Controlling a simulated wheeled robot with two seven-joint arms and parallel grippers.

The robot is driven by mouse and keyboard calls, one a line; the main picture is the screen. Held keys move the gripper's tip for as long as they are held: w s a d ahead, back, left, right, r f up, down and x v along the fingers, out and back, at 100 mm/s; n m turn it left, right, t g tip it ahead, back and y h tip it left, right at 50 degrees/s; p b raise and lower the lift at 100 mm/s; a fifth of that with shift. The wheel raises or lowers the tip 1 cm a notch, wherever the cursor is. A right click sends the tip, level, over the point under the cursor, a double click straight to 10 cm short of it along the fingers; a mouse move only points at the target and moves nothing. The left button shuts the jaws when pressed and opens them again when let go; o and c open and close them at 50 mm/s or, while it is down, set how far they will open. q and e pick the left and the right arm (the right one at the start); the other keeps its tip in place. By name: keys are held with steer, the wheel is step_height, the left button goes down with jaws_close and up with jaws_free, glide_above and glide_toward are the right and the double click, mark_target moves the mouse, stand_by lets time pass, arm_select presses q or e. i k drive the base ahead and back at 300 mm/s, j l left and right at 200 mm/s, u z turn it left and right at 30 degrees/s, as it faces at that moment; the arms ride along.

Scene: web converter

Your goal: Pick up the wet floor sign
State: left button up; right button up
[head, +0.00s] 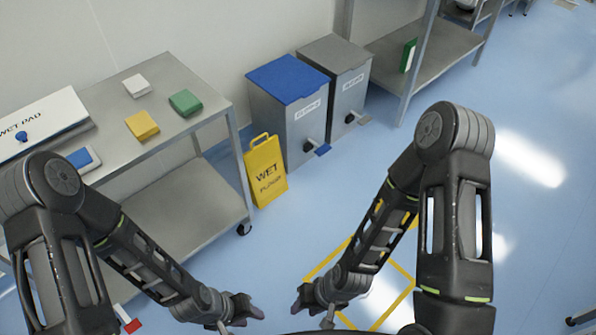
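The yellow wet floor sign (266,172) stands upright on the blue floor, with dark lettering and a handle opening at its top. It is between the metal cart and the blue-lidded bin. My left gripper (257,308) is low in the head view, below the sign in the picture and apart from it. My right gripper (299,300) is to its right, also apart from the sign. Both grippers are small and dark here, and I see nothing held. Whether their fingers are open or shut is unclear.
A metal cart (213,103) at left carries folded cloths and a wet pad box (42,122). A blue-lidded bin (290,105) and a grey bin (343,90) with pedals stand behind the sign. A metal shelf (440,62) is further right. Floor before the sign is clear, with yellow tape lines.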

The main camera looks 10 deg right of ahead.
mark_target(266, 170)
steer(key=i+l, duration=0.35)
steer(key=i+l+u, duration=0.15)
steer(key=i+l, duration=0.45)
steer(key=l, duration=0.15)
steer(key=i+l+u, duration=0.1)
steer(key=i+l, duration=0.2)
steer(key=l, duration=0.15)
steer(key=i+l, duration=0.3)
steer(key=i+l+u, duration=0.15)
steer(key=i+l, duration=0.15)
steer(key=l, duration=0.25)
steer(key=i+l, duration=0.25)
steer(key=l, duration=0.2)
